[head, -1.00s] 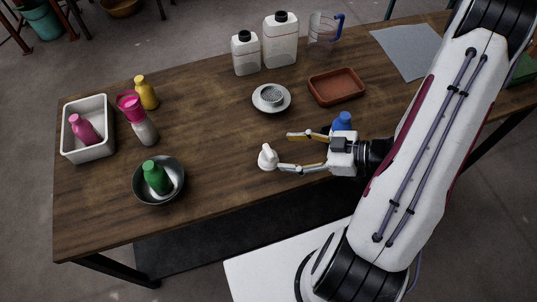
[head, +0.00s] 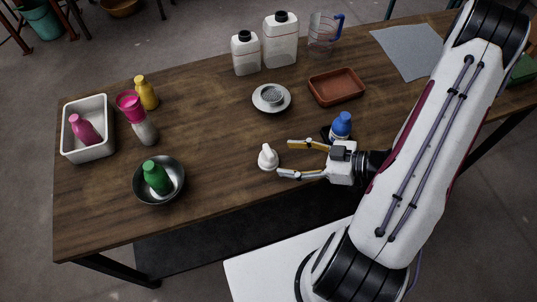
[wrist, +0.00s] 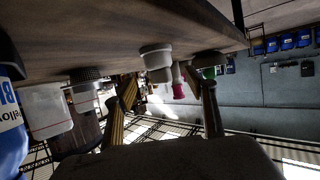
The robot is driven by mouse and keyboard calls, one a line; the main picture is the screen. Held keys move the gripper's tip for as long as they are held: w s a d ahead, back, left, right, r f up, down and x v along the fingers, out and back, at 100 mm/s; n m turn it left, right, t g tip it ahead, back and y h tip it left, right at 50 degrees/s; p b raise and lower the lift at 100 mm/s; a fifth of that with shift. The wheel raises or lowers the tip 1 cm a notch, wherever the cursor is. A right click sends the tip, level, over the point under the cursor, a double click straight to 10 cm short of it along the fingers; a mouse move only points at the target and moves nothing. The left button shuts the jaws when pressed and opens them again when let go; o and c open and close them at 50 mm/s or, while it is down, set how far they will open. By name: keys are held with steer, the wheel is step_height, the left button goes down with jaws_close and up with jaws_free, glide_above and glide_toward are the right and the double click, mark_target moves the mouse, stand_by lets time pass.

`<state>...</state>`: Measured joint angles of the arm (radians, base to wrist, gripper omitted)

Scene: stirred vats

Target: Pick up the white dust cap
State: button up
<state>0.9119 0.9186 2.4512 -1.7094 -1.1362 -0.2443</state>
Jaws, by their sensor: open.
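The white dust cap (head: 268,157) stands upright on the wooden table, near its front edge, with a narrow knob on top. My gripper (head: 285,158) is low over the table, just right of the cap, pointing left at it. Its two fingers are spread and empty, with the cap just beyond and roughly between the tips. In the wrist view, which is upside down, the cap (wrist: 156,58) hangs from the table between my open fingers (wrist: 168,95).
A blue-capped bottle (head: 341,124) stands close behind my gripper. A metal bowl (head: 141,188) with a green bottle (head: 157,178) is farther left. A saucer (head: 287,103) and a brown tray (head: 336,94) lie behind. The table between cap and bowl is clear.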

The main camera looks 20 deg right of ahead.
mark_target(272, 156)
steer(key=shift+w+a+f, duration=0.25)
steer(key=shift+w+a, duration=0.1)
steer(key=shift+a, duration=0.1)
steer(key=shift+x, duration=2.6)
steer(key=shift+w, duration=0.1)
steer(key=c, duration=1.2)
